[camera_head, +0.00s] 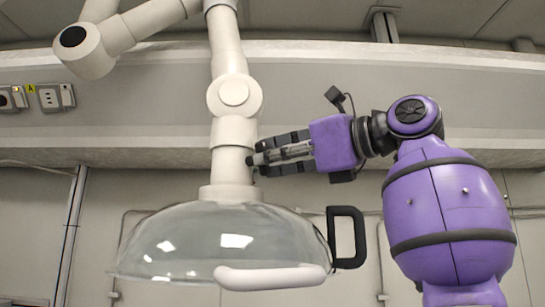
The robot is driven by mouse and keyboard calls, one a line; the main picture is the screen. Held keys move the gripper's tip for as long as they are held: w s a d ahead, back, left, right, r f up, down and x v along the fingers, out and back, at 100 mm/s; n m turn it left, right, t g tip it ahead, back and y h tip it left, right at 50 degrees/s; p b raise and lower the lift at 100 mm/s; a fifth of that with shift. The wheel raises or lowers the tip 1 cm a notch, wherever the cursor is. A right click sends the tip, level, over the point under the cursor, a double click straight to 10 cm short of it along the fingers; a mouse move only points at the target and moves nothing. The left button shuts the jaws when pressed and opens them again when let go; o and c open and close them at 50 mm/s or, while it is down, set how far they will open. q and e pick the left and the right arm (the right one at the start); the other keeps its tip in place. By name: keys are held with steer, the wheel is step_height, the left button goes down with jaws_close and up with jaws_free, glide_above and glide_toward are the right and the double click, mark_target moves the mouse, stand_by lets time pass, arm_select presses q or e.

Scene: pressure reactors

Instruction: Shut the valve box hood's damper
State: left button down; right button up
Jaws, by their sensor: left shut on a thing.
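The valve box hood (180,240) is a clear dome with a white bar along its front and a black loop handle at its right. It hangs from a white jointed duct (231,180). A small dark damper lever (250,160) shows at the right side of this duct, above the dome. My left gripper (259,158), on the purple arm, points left at the duct. Its fingers are shut on the lever and hide most of it. The lever's exact angle cannot be told. My right gripper is not in view.
Another jointed section of the white arm (90,50) is at upper left. A wide pale beam (130,110) runs across behind the duct. Wall sockets (50,97) are at far left. The space left of the duct, above the dome, looks clear.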

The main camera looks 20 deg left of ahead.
arm_select(q)
steer(key=shift+m, duration=2)
steer(key=c, duration=1.7)
jaws_free()
steer(key=d, duration=0.4)
steer(key=s+d, duration=0.1)
steer(key=d, duration=0.3)
steer(key=s+d, duration=0.1)
steer(key=d, duration=0.3)
